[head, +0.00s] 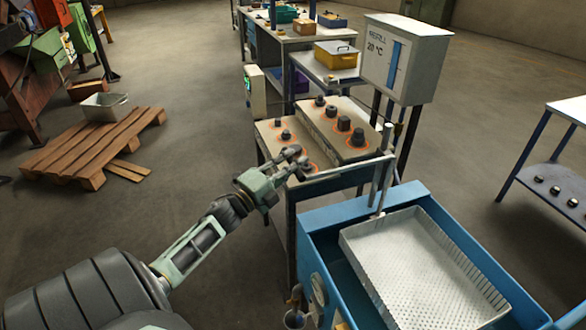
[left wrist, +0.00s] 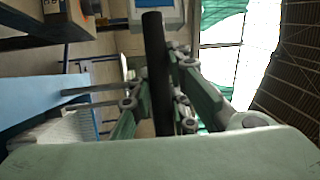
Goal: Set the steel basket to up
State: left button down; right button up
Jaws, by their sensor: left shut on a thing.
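The steel basket (head: 432,272), a pale perforated tray, sits level in the blue tank (head: 322,222) at the lower right of the head view. How high it stands against the tank rim is hard to tell. A grey horizontal bar (head: 350,167) runs left from the upright rod (head: 386,170) at the tank's back end. My left gripper (head: 297,162) is at the bar's left end, shut on it. In the left wrist view, a dark grip (left wrist: 155,65) lies between the fingers. Part of the blue tank (left wrist: 40,98) shows at left. My right gripper is not in view.
A bench (head: 262,128) with several dark billets stands just behind my left gripper. A wooden pallet (head: 92,145) with a metal bin lies at left. The floor between pallet and bench is clear.

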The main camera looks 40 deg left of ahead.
pick_arm(q)
jog(key=shift+r+p, duration=0.35)
jog(key=shift+r, duration=0.7)
jog(key=c, duration=1.7)
grip_release()
jog(key=shift+o, duration=0.2)
jog(key=shift+f, duration=0.2)
jog(key=shift+s, duration=0.15)
jog(key=s+f, duration=0.2)
jog(key=s, duration=0.9)
jog(key=shift+s+a, duration=0.25)
jog(key=shift+a, duration=0.2)
